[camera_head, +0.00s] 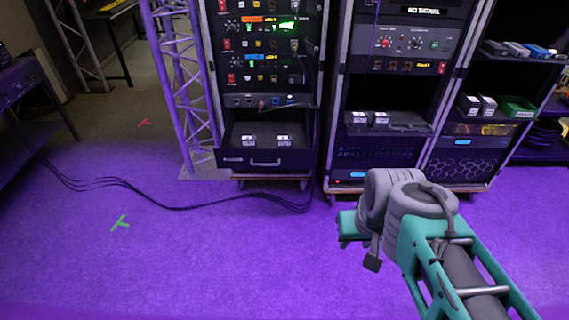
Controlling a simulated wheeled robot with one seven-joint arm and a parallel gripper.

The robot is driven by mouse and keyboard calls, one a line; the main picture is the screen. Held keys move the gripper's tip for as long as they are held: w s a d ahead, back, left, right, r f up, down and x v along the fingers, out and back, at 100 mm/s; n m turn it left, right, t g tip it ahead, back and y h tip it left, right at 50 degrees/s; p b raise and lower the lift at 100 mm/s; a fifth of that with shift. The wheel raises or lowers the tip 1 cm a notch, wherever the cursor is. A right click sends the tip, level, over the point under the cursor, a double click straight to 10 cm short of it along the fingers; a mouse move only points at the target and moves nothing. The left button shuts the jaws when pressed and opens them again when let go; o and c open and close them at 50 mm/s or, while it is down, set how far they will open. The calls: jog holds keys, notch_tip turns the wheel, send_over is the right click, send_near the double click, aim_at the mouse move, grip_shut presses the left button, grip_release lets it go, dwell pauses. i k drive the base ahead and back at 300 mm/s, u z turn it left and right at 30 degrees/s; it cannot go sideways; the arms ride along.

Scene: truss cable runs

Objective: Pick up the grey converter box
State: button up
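Several small pale grey boxes show, and I cannot tell which is the converter box. Two boxes (249,140) and (284,140) lie in the open drawer (265,161) at the bottom of the left rack. Two more (358,117) and (381,117) are on the middle rack's shelf. Another pair (470,105) and (488,103) stands on the right rack. My arm reaches in from the lower right. A dark piece at its end, seemingly part of my gripper (372,263), hangs over the floor, apart from the boxes. Its fingers are not clear, and no held object shows.
A green tray (518,107) sits at the right. Flatter boxes (516,48) lie on the shelf above it. A truss tower (184,85) stands left of the racks. Black cables (180,208) cross the purple floor.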

aim_at(283, 141)
jog(key=u, duration=0.8)
jog(key=i, duration=0.3)
jog(key=u, duration=0.8)
jog(key=i, duration=0.8)
jog(key=u, duration=0.25)
jog(key=i, duration=1)
jog(key=z, duration=1.1)
jog(key=i, duration=0.75)
jog(key=z, duration=0.8)
